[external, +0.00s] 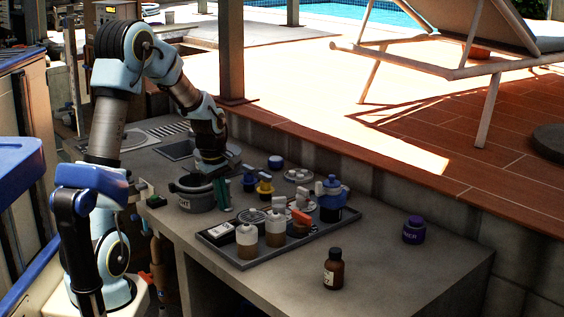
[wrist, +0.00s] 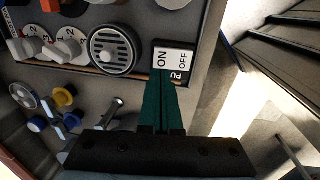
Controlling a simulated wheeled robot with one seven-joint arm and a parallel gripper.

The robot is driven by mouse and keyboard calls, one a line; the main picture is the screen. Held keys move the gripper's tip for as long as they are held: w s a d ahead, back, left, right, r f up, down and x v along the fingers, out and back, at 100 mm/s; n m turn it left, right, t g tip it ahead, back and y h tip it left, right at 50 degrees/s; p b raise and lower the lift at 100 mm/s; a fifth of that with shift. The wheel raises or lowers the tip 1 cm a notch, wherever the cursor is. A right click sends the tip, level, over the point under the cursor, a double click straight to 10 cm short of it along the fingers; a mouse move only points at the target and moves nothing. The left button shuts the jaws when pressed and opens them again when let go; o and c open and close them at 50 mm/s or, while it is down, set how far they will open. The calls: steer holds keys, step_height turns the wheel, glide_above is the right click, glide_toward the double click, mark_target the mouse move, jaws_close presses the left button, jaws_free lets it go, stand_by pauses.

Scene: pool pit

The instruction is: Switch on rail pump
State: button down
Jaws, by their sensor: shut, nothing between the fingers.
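The pump switch is a small white and black block marked ON and OFF, with "PU" visible on its edge (wrist: 175,62). In the external view the switch (external: 246,238) appears at the near left corner of the dark tray (external: 240,264). My gripper (wrist: 160,84) has green fingers pressed together with nothing between them. In the wrist view the fingertips lie at the lower edge of the switch, by the ON side; I cannot tell whether they touch.
A round grille (wrist: 114,50) and numbered white knobs (wrist: 66,46) sit beside the switch. Blue and yellow valves (wrist: 62,98) lie outside the tray. A grey pot (external: 196,196) stands close to my gripper. A brown bottle (external: 333,272) and purple jar (external: 413,231) stand right.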

mark_target(226, 226)
steer(key=shift+w+d+f+p, duration=0.15)
steer(key=shift+f+p, duration=0.15)
steer(key=shift+f, duration=0.95)
steer(key=shift+w+d+f+p, duration=0.1)
steer(key=shift+f+p, duration=0.15)
steer(key=shift+f, duration=1)
steer(key=shift+w+d+f+g, duration=0.1)
steer(key=shift+d+f+g, duration=0.05)
steer(key=shift+f+g, duration=0.15)
steer(key=shift+r, duration=0.1)
steer(key=shift+p, duration=0.3)
steer(key=shift+s+a+r, duration=0.3)
steer(key=shift+s+a, duration=0.2)
steer(key=shift+a, duration=0.1)
steer(key=shift+r, duration=0.1)
